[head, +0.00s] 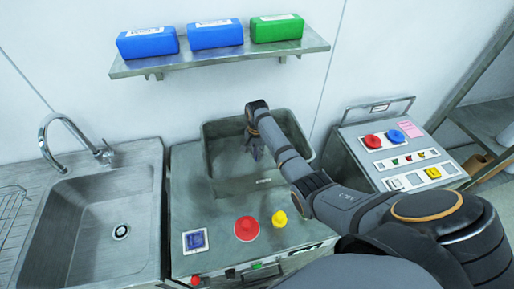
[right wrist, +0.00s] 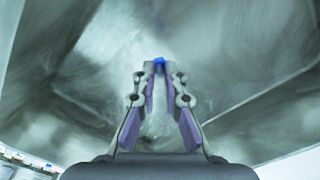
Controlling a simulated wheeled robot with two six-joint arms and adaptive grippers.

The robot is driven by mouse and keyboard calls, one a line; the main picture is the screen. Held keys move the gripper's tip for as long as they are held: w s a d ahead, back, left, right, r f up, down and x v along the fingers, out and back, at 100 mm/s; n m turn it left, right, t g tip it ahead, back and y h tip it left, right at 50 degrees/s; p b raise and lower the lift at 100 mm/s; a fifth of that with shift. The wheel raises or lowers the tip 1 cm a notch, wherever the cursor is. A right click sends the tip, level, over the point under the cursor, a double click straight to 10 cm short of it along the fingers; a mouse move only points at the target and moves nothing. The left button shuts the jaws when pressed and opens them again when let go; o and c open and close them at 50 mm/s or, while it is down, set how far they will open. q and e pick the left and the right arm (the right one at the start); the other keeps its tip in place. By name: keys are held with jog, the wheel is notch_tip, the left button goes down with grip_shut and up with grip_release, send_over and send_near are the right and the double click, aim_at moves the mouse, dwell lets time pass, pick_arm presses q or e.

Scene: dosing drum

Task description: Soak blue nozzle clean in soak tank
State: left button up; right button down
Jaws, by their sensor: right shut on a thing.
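The soak tank (head: 218,187) is an open grey metal basin set in the middle unit. My right gripper (head: 255,150) reaches down inside the tank opening, pointing to its floor. In the right wrist view the fingers (right wrist: 160,72) are closed together at their tips. A small bit of the blue nozzle (right wrist: 159,61) shows between the fingertips; the rest of it is hidden. The tank's pale walls surround the fingers there. Whether liquid fills the tank is hard to tell. In the head view the nozzle is not distinguishable. My left gripper is in no view.
A red round piece (head: 247,228) and a yellow one (head: 279,218) sit on the unit's front. A sink (head: 100,225) with a tap is at left. A control panel (head: 395,150) stands at right. A wall shelf (head: 220,55) with blue and green boxes hangs above the tank.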

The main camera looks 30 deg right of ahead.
jog(key=shift+f+b, duration=1.15)
jog(key=shift+f, duration=0.7)
jog(key=shift+r, duration=0.1)
dwell(1.1)
notch_tip(320, 180, up, 3)
jog(key=p, duration=0.3)
jog(key=shift+r+b, duration=0.2)
jog(key=shift+b, duration=0.15)
notch_tip(320, 180, up, 12)
dwell(0.6)
jog(key=shift+r, duration=0.1)
dwell(1.9)
